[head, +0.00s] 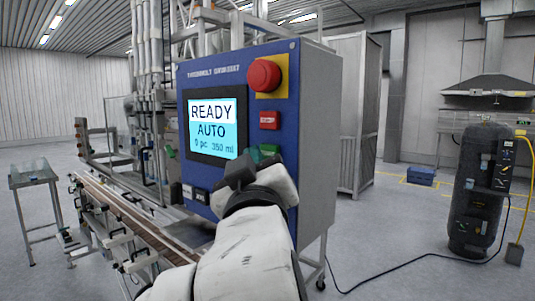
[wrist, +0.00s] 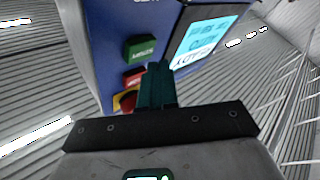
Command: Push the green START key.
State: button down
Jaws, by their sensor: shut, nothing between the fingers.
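The green START key (head: 268,150) sits on the blue control panel (head: 225,75), below a red key, and my gripper partly hides it in the head view. In the wrist view the panel appears upside down and the green key (wrist: 140,48) shows whole, just left of and beyond my fingertips. My gripper (wrist: 159,67) is shut and empty, its fingers pointing toward the panel. In the head view my gripper (head: 252,158) is in front of the panel just below and left of the key. I cannot see contact with the key.
The display (head: 212,125) reads READY, AUTO, 0 pc 350 ml. A red key (head: 269,120) and a red mushroom button (head: 264,75) on a yellow plate sit above the green key. Dark switches (head: 195,193) are lower left. A conveyor (head: 120,210) runs along the left.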

jog(key=shift+w, duration=0.1)
dwell(0.7)
jog(key=shift+w+d, duration=0.25)
jog(key=shift+w+d, duration=0.25)
jog(key=shift+w, duration=0.05)
dwell(0.9)
jog(key=shift+s+a, duration=0.1)
jog(key=shift+s, duration=0.05)
jog(key=shift+s+a, duration=0.35)
jog(key=shift+s, duration=0.15)
jog(key=shift+s+a, duration=0.1)
dwell(0.4)
jog(key=s+a, duration=0.1)
jog(key=s, duration=0.1)
jog(key=s+a, duration=0.1)
jog(key=a, duration=0.1)
jog(key=shift+s+b, duration=0.35)
jog(key=shift+s, duration=0.05)
dwell(0.4)
